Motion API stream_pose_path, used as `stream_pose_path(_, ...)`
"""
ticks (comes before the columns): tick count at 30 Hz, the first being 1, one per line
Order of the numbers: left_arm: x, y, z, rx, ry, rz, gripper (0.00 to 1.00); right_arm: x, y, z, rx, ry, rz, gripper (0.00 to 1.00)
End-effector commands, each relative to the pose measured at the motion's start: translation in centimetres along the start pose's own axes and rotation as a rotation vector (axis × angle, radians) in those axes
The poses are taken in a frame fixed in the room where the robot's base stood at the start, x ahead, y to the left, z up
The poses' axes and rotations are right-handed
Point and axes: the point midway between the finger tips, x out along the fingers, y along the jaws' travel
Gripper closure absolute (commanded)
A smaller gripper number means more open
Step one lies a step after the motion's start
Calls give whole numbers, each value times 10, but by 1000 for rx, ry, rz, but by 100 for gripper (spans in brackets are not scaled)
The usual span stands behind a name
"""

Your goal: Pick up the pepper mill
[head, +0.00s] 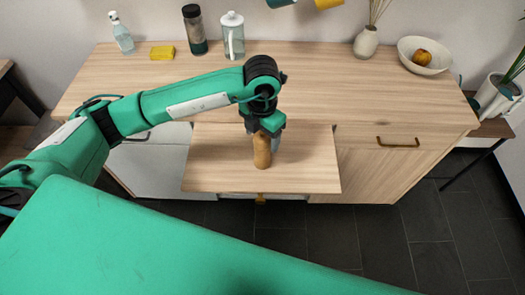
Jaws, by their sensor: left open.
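The pepper mill (262,152) is a slim, light-brown wooden piece. It stands upright on the pale wooden board (218,168) that juts out from the front of the cabinet. My left gripper (263,130) is open and comes down from above at the mill's top, with its fingers about the upper part. The gripper hides the top of the mill, and I cannot tell whether the fingers touch it. My right gripper is not in view.
On the counter (310,85) behind stand a spray bottle (122,36), a yellow sponge (162,52), a dark bottle (195,32), a glass jug (233,38), a vase (366,42) and a bowl (424,62) with fruit. The board around the mill is clear.

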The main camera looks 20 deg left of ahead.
Motion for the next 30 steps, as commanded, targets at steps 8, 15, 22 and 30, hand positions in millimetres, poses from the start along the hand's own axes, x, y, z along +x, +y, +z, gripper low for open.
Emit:
stream_pose_path(8, 33, -1, 1, 0, 0, -1, 30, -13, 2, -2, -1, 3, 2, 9)
stream_pose_path(15, 36, 0, 2, 1, -1, -1, 30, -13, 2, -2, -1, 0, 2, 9)
stream_pose_path(22, 35, 0, 2, 0, -1, -1, 75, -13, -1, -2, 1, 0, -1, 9)
stream_pose_path(30, 35, 0, 2, 0, -1, -1, 99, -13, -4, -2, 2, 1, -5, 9)
